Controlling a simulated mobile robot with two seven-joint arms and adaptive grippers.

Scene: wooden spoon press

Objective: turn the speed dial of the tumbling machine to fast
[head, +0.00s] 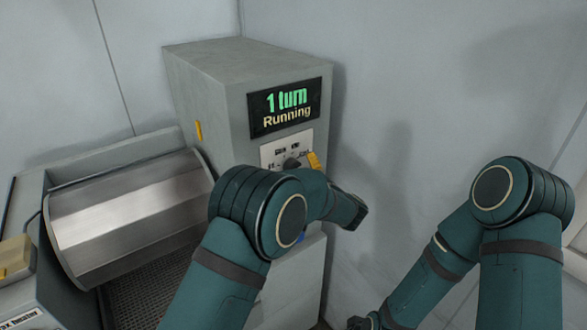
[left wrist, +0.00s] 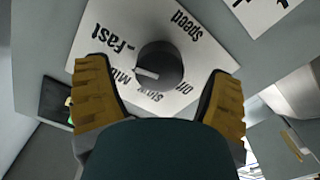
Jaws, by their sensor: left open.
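The speed dial (left wrist: 160,66) is a dark round knob on a white label plate (left wrist: 205,52) marked Speed, Off, Slow, Mid and Fast. Its white pointer line aims toward Mid. The dial also shows in the head view (head: 291,164), on the front of the grey machine cabinet (head: 205,95), partly hidden by my arm. My left gripper (left wrist: 160,100) is open, its yellow-brown fingers on either side of the dial and apart from it in the picture. One yellow fingertip shows beside the dial in the head view (head: 314,161). My right gripper is out of view.
A metal drum (head: 130,215) lies left of the cabinet. Grey walls close in behind and to the right.

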